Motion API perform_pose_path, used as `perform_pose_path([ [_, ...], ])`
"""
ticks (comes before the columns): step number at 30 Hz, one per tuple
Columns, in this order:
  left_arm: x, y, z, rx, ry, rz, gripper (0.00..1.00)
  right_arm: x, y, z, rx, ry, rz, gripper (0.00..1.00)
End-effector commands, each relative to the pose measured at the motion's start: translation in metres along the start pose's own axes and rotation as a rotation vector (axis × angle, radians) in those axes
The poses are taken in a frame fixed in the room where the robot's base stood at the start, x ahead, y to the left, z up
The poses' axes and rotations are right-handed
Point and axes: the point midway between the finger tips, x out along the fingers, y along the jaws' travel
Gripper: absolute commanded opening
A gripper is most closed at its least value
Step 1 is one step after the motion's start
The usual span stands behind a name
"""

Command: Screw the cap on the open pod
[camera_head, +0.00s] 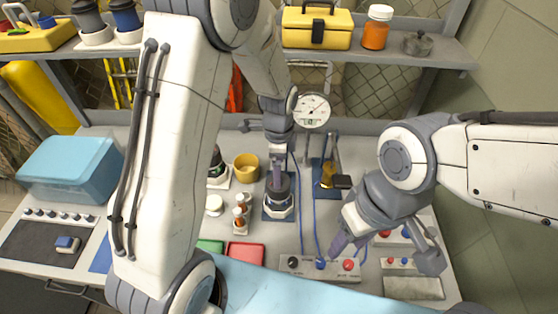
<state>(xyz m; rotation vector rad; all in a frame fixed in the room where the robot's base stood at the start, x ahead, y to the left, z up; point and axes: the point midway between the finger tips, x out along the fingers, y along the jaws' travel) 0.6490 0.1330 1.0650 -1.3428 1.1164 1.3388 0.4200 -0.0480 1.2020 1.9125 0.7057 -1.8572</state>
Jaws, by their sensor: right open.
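A dark pod with a pale band (279,206) stands upright on a blue pad in the middle of the bench. Its top is dark, and I cannot tell whether this is a cap or the open rim. My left gripper (278,174) points straight down at the pod's top. Its fingers are seen edge-on, so their opening and any hold are unclear. My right gripper (339,243) is open and empty, low over the control box (318,268). A second dark-topped pod (217,170) stands on a white base to the left, partly hidden by my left arm.
A yellow cup (246,167), small brown-and-white bottles (240,215) and a white disc (214,205) lie left of the pod. Red (245,253) and green trays sit in front. A pressure gauge (312,110) stands behind. Blue cables run right of the pod.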

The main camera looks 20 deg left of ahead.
Motion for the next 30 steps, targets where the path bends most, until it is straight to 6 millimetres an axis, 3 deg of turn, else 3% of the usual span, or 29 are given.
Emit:
perform_pose_path([
  [6,-0.033,-0.002,0.0,0.0,0.002,-0.005,1.0,0.009,0.001,0.001,0.001,0.0,0.0,0.5],
  [11,-0.042,0.0,0.001,-0.047,0.0,-0.001,1.0,0.01,0.001,0.001,0.002,0.0,0.0,0.5],
  [14,-0.041,0.003,0.001,-0.193,0.0,0.0,1.0,0.011,0.001,0.001,0.002,0.0,0.0,0.5],
  [24,-0.035,0.014,0.002,-0.926,-0.001,0.002,1.0,0.016,0.001,0.001,0.003,0.0,0.0,0.5],
  [30,-0.032,0.016,0.004,-1.098,-0.004,0.003,1.0,0.016,0.001,0.001,0.003,0.0,0.0,0.5],
])
